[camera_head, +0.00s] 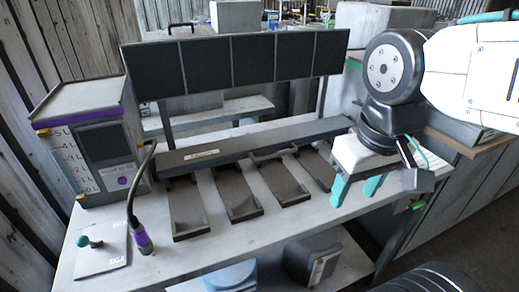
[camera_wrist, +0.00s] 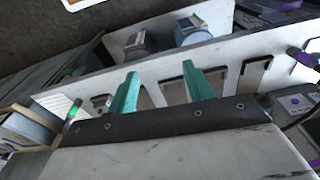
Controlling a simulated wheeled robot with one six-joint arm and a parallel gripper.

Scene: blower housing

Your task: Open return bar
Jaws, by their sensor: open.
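A long dark grey bar (camera_head: 240,145) with a small pale label lies across the white bench (camera_head: 190,255) in the head view. I cannot tell for certain that it is the return bar.
A grey box with a purple stripe (camera_head: 110,155) stands at the left, beside a black hose with a purple end (camera_head: 140,238) and a plate with a teal knob (camera_head: 92,242). A dark panel (camera_head: 240,62) rises behind the bar.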

